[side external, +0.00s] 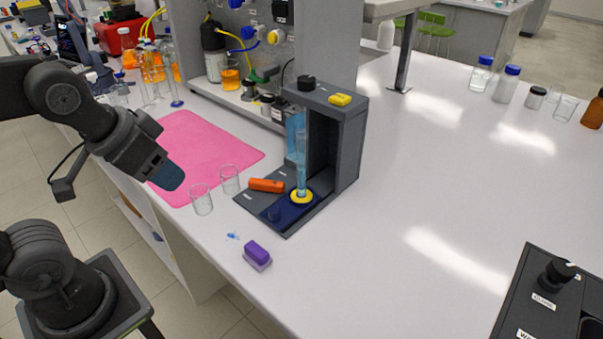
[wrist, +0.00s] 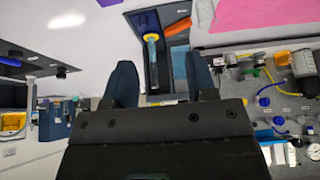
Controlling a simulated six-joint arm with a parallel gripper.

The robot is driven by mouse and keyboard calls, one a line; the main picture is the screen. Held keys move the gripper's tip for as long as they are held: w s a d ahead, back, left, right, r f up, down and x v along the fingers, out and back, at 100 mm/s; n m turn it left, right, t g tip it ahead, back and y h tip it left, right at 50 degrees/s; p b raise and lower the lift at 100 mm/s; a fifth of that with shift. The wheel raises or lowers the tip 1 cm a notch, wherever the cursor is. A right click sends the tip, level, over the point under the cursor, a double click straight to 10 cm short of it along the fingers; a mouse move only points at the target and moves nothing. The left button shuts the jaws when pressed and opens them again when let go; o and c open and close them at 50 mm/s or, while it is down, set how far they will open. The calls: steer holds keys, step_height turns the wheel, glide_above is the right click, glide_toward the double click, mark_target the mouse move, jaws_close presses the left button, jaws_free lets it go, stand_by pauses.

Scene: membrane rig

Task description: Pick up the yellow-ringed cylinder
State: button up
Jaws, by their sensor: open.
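The yellow-ringed cylinder (side external: 301,165) is clear and bluish. It stands upright on the base of a dark grey rig (side external: 347,150), with the yellow ring around its foot. In the wrist view the cylinder (wrist: 152,50) appears beyond and between the fingers, with its yellow ring toward the top. My gripper (side external: 168,175) is to the left of the rig, above the edge of the pink mat, clearly apart from the cylinder. In the wrist view my gripper (wrist: 160,82) has its two dark fingers spread, with nothing held between them.
Two clear beakers (side external: 201,199) stand between my gripper and the rig. An orange object (side external: 267,185) lies on the rig's base, left of the cylinder. A purple block (side external: 257,253) sits in front.

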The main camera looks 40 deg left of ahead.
mark_target(297, 153)
steer(key=w+a+f+m+t, duration=0.1)
steer(key=w+f+t, duration=0.15)
steer(key=w, duration=0.55)
steer(key=w+a+f+t, duration=0.1)
steer(key=w+t, duration=0.2)
steer(key=w, duration=0.5)
steer(key=w+d+f+m+t+h, duration=0.1)
steer(key=h, duration=0.1)
steer(key=w+d+f+m+t+h, duration=0.1)
steer(key=w+d+f+t+h, duration=0.1)
steer(key=w+d+f+m+t+h, duration=0.1)
steer(key=d+t+h, duration=0.1)
steer(key=shift+w+f+t+h, duration=0.25)
steer(key=shift+f+h, duration=0.05)
steer(key=shift+h, duration=0.1)
steer(key=x, duration=0.7)
steer(key=shift+w+d, duration=0.15)
jaws_close()
